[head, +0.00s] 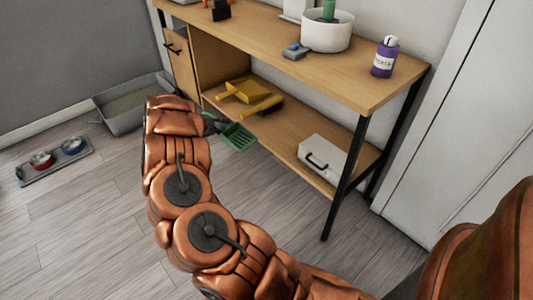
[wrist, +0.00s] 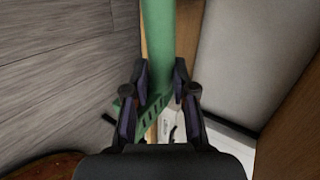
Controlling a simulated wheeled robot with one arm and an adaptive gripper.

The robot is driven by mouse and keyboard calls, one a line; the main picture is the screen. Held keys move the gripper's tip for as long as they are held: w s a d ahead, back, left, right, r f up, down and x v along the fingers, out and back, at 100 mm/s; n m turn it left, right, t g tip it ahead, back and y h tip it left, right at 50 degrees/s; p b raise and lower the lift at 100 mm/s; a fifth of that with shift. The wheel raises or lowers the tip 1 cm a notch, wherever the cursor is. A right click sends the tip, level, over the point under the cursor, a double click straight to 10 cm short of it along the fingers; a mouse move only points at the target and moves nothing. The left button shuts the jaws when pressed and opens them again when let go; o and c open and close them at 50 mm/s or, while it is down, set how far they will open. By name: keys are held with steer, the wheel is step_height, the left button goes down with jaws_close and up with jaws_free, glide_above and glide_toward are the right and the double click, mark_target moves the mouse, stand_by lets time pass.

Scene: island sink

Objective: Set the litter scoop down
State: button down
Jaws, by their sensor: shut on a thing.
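The green litter scoop (head: 238,137) has a slotted head, which shows in front of the lower shelf's edge in the head view. My gripper (head: 211,122) is at the end of my copper-coloured arm, mostly hidden behind it. In the wrist view my gripper (wrist: 160,78) is shut on the scoop, with its green handle (wrist: 158,35) between the fingers and running up out of the picture. The scoop appears held in the air beside the bench; I cannot tell its exact height.
The wooden bench (head: 370,87) carries a white pot (head: 327,36) and a purple bottle (head: 385,59). Its lower shelf (head: 283,137) holds a yellow dustpan (head: 243,91), a brush (head: 262,107) and a pale box (head: 322,160). A grey tray (head: 122,116) and bowls (head: 72,146) are on the floor.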

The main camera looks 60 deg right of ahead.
mark_target(250, 135)
steer(key=shift+m+g, duration=0.7)
steer(key=s+d+f+b, duration=0.2)
steer(key=s+d+b, duration=0.1)
steer(key=s+d, duration=0.1)
steer(key=s+d+f+b, duration=0.3)
steer(key=s+d, duration=0.1)
steer(key=s+d+f+b, duration=0.3)
steer(key=shift+s+d+f, duration=0.25)
steer(key=shift+s+d, duration=0.15)
steer(key=c, duration=1)
jaws_free()
steer(key=shift+o, duration=0.2)
steer(key=shift+a+r, duration=0.1)
steer(key=shift+r, duration=0.05)
steer(key=p+v, duration=0.4)
steer(key=v, duration=0.7)
steer(key=shift+w+a+r, duration=0.2)
steer(key=shift+a+r, duration=0.05)
steer(key=shift+a, duration=0.05)
